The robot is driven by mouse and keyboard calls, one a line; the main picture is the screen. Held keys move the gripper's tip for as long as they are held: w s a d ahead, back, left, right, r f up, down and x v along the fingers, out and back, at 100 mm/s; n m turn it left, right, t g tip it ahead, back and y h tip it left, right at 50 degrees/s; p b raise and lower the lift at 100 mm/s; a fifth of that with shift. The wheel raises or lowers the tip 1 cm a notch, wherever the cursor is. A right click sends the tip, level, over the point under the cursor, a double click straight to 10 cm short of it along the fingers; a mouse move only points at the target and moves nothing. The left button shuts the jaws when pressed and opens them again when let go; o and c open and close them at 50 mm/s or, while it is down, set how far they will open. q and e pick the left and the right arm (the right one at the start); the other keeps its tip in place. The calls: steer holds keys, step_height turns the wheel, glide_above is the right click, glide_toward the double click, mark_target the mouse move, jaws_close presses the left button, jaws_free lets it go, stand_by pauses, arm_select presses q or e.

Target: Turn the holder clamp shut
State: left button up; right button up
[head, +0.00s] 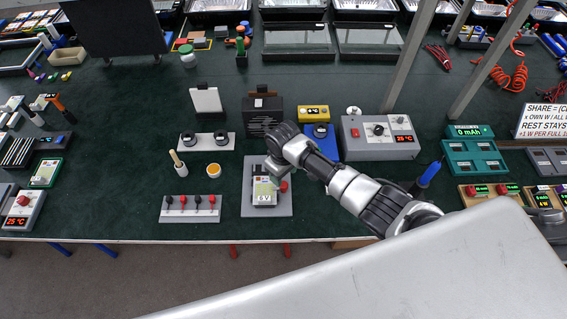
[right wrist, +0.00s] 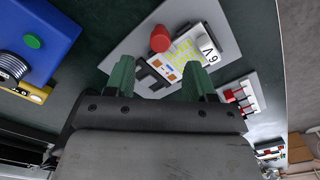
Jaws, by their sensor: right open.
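A grey holder plate (head: 284,207) lies near the front edge of the bench. On it sits a pale block marked 9V (head: 264,198), which also shows in the right wrist view (right wrist: 186,54). A red knob (head: 283,187) stands beside the block; it also shows in the right wrist view (right wrist: 160,38). I cannot tell the clamp's exact position. My right gripper (head: 270,172) is over the holder. In the right wrist view its green fingers (right wrist: 159,82) are apart, with the block's lower end and a dark part of the holder between them. My left gripper is out of view.
A grey strip with red and black knobs (head: 190,209) lies left of the holder. An orange-filled cup (head: 213,170) and a mortar with pestle (head: 180,166) stand behind it. A black speaker-like box (head: 262,117) and a grey meter box (head: 379,139) stand further back.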

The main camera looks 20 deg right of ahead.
mark_target(284, 184)
step_height(284, 184, up, 5)
steer(key=shift+r, duration=0.1)
stand_by(0.6)
